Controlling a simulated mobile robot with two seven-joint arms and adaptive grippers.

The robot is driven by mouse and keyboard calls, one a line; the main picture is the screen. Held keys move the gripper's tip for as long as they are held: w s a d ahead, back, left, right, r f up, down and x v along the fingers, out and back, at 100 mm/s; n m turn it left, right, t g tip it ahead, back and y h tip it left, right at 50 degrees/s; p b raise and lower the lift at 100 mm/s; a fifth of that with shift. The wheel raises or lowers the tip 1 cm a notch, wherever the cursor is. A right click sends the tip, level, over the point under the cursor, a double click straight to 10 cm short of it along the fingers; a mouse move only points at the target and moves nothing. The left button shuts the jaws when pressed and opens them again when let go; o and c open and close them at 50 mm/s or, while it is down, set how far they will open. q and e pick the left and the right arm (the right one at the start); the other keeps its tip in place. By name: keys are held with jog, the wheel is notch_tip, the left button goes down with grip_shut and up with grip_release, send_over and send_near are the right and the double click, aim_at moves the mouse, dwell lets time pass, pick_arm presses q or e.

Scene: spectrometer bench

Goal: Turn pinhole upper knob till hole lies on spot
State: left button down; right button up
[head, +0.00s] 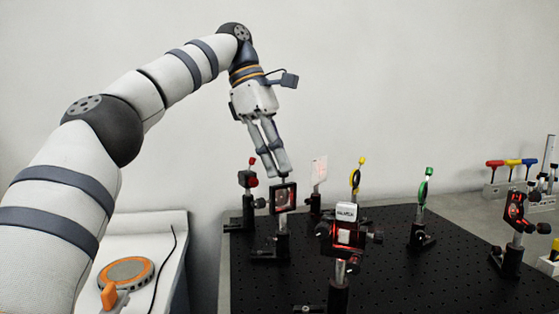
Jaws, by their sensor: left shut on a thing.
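The pinhole mount, a dark square frame (293,197) on a post, stands near the left part of the black breadboard. A pale plate with a reddish tint shows inside the frame; I cannot make out the hole or the spot on it. My left gripper (280,176) comes down from above, with its fingers shut at the top of this frame. The upper knob is mostly hidden between the fingertips, which are shut on it. My right gripper is not in view.
The black breadboard (390,275) carries several mounts: a red-knobbed one (247,179), a white card (319,170), a yellow one (356,175), a green one (424,187), a front mount (345,212) and a red-lit mount (515,208). Coloured-handled tools (512,163) stand right. An orange-rimmed disc (126,272) lies left.

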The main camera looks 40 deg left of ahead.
pick_arm(q)
jog(key=shift+m, duration=0.6)
jog(key=c, duration=1.6)
grip_release()
